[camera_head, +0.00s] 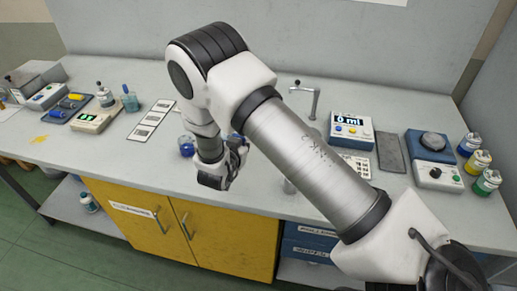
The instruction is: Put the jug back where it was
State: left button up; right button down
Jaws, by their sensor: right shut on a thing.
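My right arm reaches in from the lower right across the bench. Its gripper (226,178) points down over the middle of the bench near the front edge. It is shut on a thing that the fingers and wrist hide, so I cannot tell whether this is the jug. A small clear vessel with blue contents (187,146) shows just left of my right wrist, partly covered by it. I cannot make out a jug for certain. My left gripper is not in view.
A tap (312,97) and a box with a display reading "0 ml" (351,130) stand behind my forearm. A stirrer-like device (436,160) and several capped bottles (478,160) are at right.

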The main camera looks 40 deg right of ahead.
jog(key=d, duration=0.2)
jog(key=d+b, duration=0.1)
jog(key=d, duration=0.1)
jog(key=d+f, duration=0.1)
jog(key=d, duration=0.1)
jog(key=shift+w+d, duration=0.15)
jog(key=shift+w, duration=0.25)
notch_tip(320, 180, down, 3)
jog(key=b, duration=0.3)
jog(key=shift+f, duration=0.2)
jog(key=shift+r, duration=0.15)
jog(key=shift+f, duration=0.2)
jog(key=c, duration=1.3)
grip_release()
jog(key=shift+o, duration=0.2)
